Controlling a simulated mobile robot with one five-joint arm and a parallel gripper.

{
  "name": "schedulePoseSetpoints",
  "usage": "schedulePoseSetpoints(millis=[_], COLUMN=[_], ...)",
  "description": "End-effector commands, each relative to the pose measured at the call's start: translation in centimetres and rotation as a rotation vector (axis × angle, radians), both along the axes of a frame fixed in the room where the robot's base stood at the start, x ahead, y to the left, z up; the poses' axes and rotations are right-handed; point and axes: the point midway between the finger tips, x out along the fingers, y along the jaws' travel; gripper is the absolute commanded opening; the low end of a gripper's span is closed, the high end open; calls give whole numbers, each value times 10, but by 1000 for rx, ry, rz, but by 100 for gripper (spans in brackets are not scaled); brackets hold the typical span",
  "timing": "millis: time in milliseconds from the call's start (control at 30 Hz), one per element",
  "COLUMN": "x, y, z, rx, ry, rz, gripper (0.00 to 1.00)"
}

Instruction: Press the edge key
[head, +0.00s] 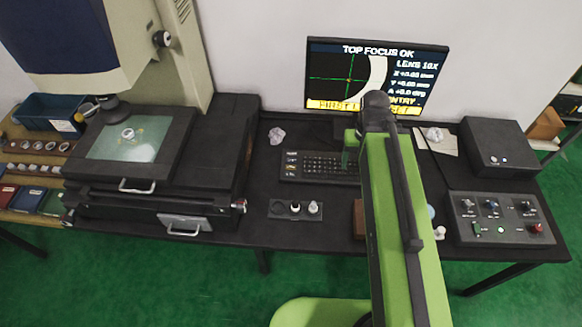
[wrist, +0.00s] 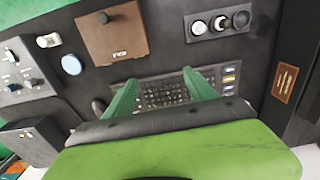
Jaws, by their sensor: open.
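The black keyboard (head: 325,166) lies on the dark table in front of the monitor. A column of larger marked keys (head: 291,162) is at its left end; I cannot read which is the edge key. In the wrist view the keyboard (wrist: 166,94) lies beyond and between my fingers, and the marked keys (wrist: 230,78) are right of the right finger. My gripper (wrist: 160,82) is open and empty, its two green fingers apart over the keyboard. In the head view my gripper (head: 350,152) is over the keyboard's right part, and my arm hides some of it.
The monitor (head: 330,75) reads TOP FOCUS OK and LENS 10X. A ring (head: 128,133) lies on the glass stage at left. A control box (head: 500,218) is at right.

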Motion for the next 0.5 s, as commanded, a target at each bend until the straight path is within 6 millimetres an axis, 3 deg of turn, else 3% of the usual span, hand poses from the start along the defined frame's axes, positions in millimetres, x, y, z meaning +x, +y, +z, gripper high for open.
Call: schedulePoseSetpoints(millis=[67, 433, 500], x=[0, 0, 0], y=[0, 0, 0], z=[0, 0, 0], rx=[0, 0, 0], ry=[0, 0, 0], rz=[0, 0, 0], gripper=[52, 4, 0])
